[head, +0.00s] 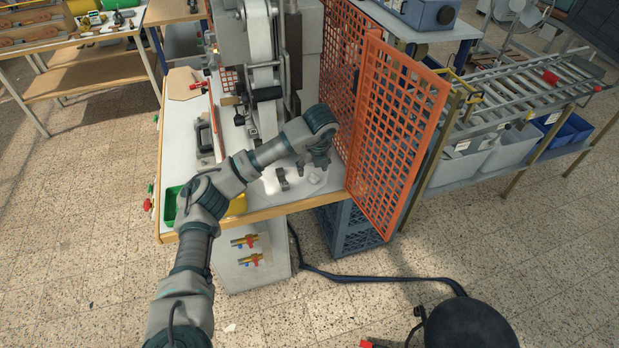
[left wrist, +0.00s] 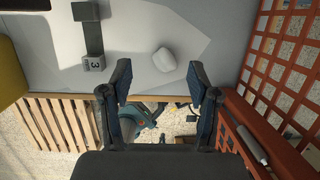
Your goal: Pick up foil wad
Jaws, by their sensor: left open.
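The foil wad (left wrist: 164,60) is a small pale crumpled lump on the light grey table top in the left wrist view. It lies just beyond the fingertips of my left gripper (left wrist: 160,82), roughly between their lines and slightly right of centre. The fingers are apart with nothing between them. In the head view, my left gripper (head: 318,158) hangs over the table's front right part, pointing down. A small pale lump, the wad (head: 315,177), shows just below it. My right gripper is in neither view.
A small grey block marked 3 (left wrist: 94,63) stands left of the wad. An orange mesh guard (head: 398,130) stands close on the right. The stamping machine (head: 263,70) rises behind. A green bin (head: 171,205) is at the table's left front, with a yellow bin (head: 237,205) beside it.

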